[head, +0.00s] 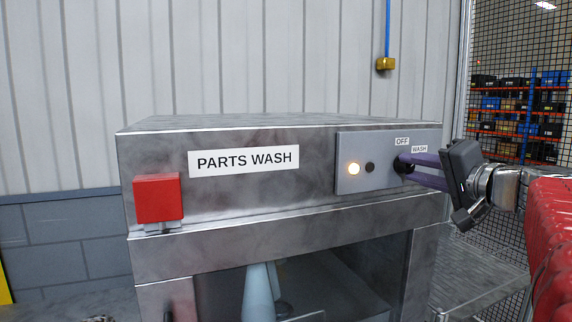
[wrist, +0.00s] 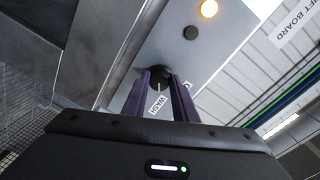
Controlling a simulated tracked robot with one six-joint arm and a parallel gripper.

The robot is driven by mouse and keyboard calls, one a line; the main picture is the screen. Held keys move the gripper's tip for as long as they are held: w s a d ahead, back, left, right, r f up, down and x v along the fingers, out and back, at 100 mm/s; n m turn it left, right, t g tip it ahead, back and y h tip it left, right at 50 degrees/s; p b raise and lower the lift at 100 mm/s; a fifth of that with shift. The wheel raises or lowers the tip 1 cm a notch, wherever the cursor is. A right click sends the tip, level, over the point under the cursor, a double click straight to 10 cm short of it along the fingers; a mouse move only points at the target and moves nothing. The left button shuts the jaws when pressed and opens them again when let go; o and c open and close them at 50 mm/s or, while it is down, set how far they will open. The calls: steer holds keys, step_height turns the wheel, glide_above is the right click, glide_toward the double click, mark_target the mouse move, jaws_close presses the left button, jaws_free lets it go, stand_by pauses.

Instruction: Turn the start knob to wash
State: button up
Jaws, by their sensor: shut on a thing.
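The dark start knob (head: 401,166) sits on the grey control panel (head: 348,148) at the right of the parts washer's front. The OFF label (head: 402,141) and the WASH label (head: 419,149) are above and beside it. My gripper (head: 407,166) reaches in from the right, its purple fingers shut on the knob. In the wrist view the knob (wrist: 160,76) shows between the fingertips (wrist: 159,84). The WASH label (wrist: 155,104) lies between the fingers there, and the OFF label is mostly hidden. I cannot tell for certain which label the knob points to.
A lit warm lamp (head: 354,169) and a small dark button (head: 369,167) are left of the knob. A red box (head: 158,198) is on the washer's front left. The washer's opening (head: 330,280) is below. A mesh fence (head: 490,110) stands at the right.

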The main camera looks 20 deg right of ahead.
steer(key=shift+d+f+m, duration=0.1)
steer(key=shift+f+m, duration=0.05)
steer(key=shift+m, duration=0.45)
steer(key=o, duration=1)
steer(key=shift+o, duration=0.2)
steer(key=shift+s, duration=0.1)
steer(key=s+r, duration=0.1)
steer(key=s, duration=1.2)
steer(key=shift+s, duration=0.35)
